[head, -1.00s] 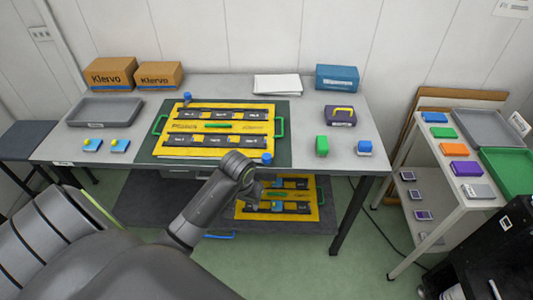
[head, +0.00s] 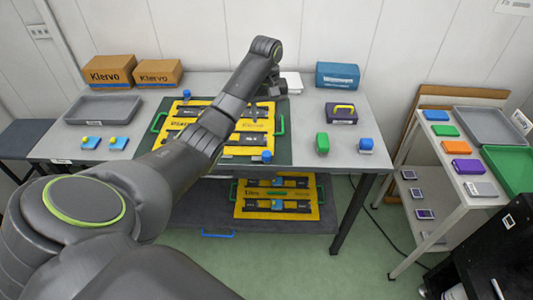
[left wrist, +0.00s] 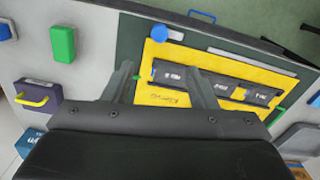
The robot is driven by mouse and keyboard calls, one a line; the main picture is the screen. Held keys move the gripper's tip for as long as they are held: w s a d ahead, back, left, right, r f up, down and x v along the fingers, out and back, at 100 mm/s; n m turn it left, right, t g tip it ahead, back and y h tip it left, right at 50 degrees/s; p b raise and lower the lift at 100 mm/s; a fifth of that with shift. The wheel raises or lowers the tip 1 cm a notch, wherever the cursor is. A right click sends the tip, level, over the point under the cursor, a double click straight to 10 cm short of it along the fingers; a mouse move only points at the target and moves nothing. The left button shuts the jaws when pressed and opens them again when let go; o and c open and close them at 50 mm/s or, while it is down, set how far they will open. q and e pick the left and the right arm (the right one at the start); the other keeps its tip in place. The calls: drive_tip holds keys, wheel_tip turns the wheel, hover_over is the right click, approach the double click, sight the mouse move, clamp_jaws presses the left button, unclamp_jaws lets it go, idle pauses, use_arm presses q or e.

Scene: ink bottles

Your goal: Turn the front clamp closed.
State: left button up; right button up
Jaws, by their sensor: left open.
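The front clamp, with a round blue knob (head: 267,156), sits at the near right corner of the yellow plate (head: 245,140) on the dark mat. In the left wrist view its blue knob (left wrist: 160,34) lies beyond my fingertips. I cannot tell from these frames how far it is turned. The back clamp, also blue (head: 187,95), stands at the plate's far left corner. My left gripper (head: 275,90) is above the far right of the mat, apart from the front clamp. Its two fingers (left wrist: 160,72) are spread and empty. My left arm hides the middle of the plate. My right gripper is not in view.
A green block (head: 322,143), a blue-topped block (head: 365,145) and a purple case (head: 341,113) stand right of the mat. White paper (head: 291,80) and a blue box (head: 337,76) are at the back. A grey tray (head: 103,109) is at the left.

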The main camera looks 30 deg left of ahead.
use_arm(q)
drive_tip(key=b, duration=0.2)
hover_over(266, 153)
wheel_tip(266, 153, down, 5)
wheel_tip(266, 153, down, 11)
drive_tip(key=shift+d+f+p, duration=0.1)
drive_tip(key=shift+d+p, duration=0.05)
drive_tip(key=shift+p, duration=0.5)
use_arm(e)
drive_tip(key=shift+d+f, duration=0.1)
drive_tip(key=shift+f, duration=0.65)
use_arm(q)
drive_tip(key=c, duration=1)
